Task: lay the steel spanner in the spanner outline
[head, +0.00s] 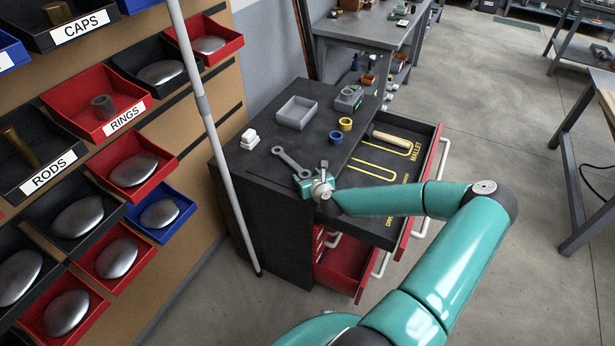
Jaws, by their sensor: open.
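The steel spanner (291,161) is grey and lies flat on the dark top of the tool cabinet, near its front left. My gripper (304,179) is open at the spanner's lower right end, over the cabinet top. Whether it touches the spanner cannot be made out. The top drawer (428,165) is pulled out to the right of the cabinet top. Yellow outlines (378,164) are painted on its dark floor, one labelled MALLET. The other labels are too small or partly hidden by my arm, so I cannot tell which is the spanner outline.
On the cabinet top are a grey tray (296,113), a grey-green box (348,98), yellow (346,124) and blue (336,138) rings and a white block (250,138). A pale handle (390,138) lies in the drawer. A lower red drawer (345,267) is open. A grey pole (222,150) stands left.

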